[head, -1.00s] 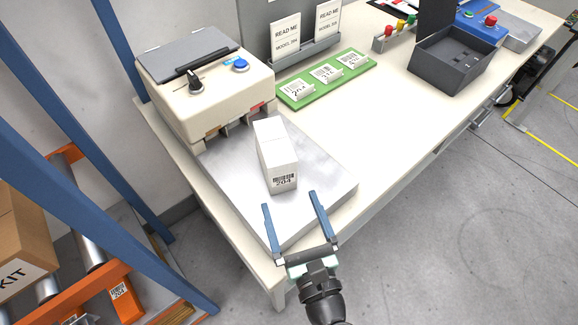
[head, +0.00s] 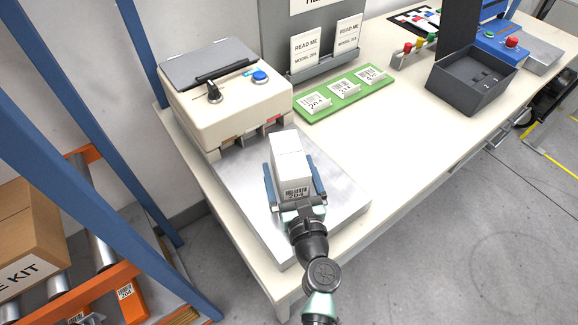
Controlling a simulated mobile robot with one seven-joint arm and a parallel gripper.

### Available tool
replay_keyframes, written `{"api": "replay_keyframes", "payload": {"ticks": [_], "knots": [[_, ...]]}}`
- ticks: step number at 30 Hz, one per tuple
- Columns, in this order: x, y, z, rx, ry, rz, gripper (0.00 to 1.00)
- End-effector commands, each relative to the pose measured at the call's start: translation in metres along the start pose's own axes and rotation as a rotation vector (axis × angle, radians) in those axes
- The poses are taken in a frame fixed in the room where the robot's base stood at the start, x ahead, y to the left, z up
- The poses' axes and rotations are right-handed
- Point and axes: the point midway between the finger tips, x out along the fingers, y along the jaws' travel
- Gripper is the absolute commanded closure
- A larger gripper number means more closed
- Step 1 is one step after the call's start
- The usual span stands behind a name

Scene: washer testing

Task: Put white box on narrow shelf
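The white box (head: 289,152), with a barcode label reading 204 on its near end, lies on a silver metal plate (head: 345,200) at the table's near left corner. My gripper (head: 292,178) is around the box's near end, with one blue finger on each side. The fingers look spread about as wide as before, with a slim gap seeming to show beside the box. Contact is hard to judge. No surface is clearly marked as the narrow shelf; an orange-framed roller rack (head: 125,285) stands at the lower left, also with a 204 label.
A cream machine (head: 225,100) with a black knob and blue button stands behind the plate. A green board (head: 335,103) with labelled cards and a dark grey bin (head: 470,88) are farther right. A cardboard box (head: 28,240) sits on the rack. Blue posts (head: 85,190) stand between rack and table.

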Motion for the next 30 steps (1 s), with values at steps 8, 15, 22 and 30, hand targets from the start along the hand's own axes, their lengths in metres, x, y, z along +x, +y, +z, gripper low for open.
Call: {"api": "replay_keyframes", "payload": {"ticks": [8,15,22,30], "knots": [[0.0028,0.0004,0.0003,0.0,0.0,0.001,0.0],[0.0026,0.0004,0.0003,0.0,0.0,0.001,0.43],[0.0025,0.0004,0.0002,0.0,0.0,0.001,0.85],[0.0028,0.0002,0.0018,0.0,-0.003,0.001,1.0]]}}
